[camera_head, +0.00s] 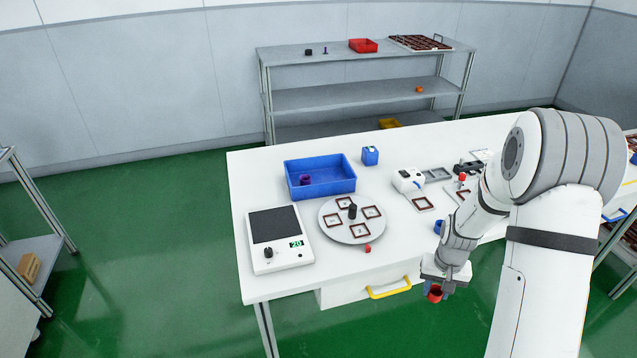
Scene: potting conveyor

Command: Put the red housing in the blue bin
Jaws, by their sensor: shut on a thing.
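My gripper (439,287) points down at the end of my arm, in front of the white table's near edge and above the floor. It is shut on the red housing (436,295), which shows as a small red, cup-like piece with a dark hollow. The fingers partly hide it. The blue bin (320,189) is an open, shallow box on the table's far left part, well to the left of and beyond my gripper. A small purple piece (304,180) is in the bin.
On the table (405,263) are a scale (279,242), a round plate (352,236) with several square frames, a small red piece (367,248), a blue block (370,155) and a white device (408,180). A yellow-handled drawer (388,290) is below. A shelf (360,95) stands behind.

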